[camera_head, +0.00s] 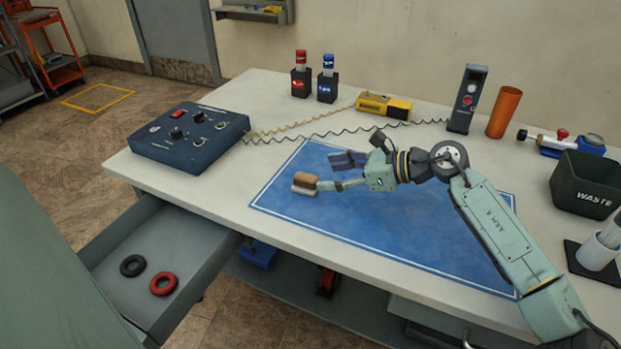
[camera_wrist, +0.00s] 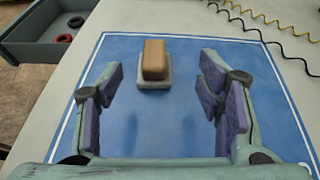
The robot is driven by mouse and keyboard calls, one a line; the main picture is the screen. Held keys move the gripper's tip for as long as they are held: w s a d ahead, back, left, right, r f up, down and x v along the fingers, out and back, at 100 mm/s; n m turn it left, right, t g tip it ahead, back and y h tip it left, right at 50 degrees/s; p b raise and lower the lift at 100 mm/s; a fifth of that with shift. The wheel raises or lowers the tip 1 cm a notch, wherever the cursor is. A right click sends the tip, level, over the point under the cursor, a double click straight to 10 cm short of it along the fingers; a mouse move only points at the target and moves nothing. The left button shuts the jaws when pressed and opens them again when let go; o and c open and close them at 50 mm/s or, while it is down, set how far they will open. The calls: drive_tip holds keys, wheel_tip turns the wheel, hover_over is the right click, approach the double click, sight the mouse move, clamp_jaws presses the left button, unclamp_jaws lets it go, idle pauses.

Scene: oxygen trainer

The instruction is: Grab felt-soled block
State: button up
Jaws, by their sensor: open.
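The felt-soled block (camera_head: 305,181) has a brown top and a pale sole. It rests on the blue mat (camera_head: 400,240) near the mat's left part. In the wrist view the block (camera_wrist: 154,62) lies ahead of my gripper, roughly midway between the two fingers, with its pale base toward the mat. My gripper (camera_head: 345,172) is open and empty, its purple-padded fingers wide apart on either side of the line to the block. In the wrist view my gripper (camera_wrist: 160,90) touches nothing that I can see.
An open drawer (camera_head: 195,265) holds a black and a red ring. An orange tube (camera_head: 503,112) and a waste bin (camera_head: 585,184) stand to the right.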

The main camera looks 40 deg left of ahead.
sight(307, 177)
drive_tip(key=shift+x, duration=0.9)
drive_tip(key=p+x, duration=0.1)
drive_tip(key=x, duration=0.1)
drive_tip(key=s+p+x, duration=0.1)
drive_tip(key=p+x, duration=0.1)
drive_tip(key=shift+r, duration=0.15)
drive_tip(key=shift+a+f, duration=0.4)
drive_tip(key=shift+a, duration=0.05)
drive_tip(key=shift+c, duration=0.5)
drive_tip(key=c, duration=1.3)
drive_tip(key=shift+r, duration=0.2)
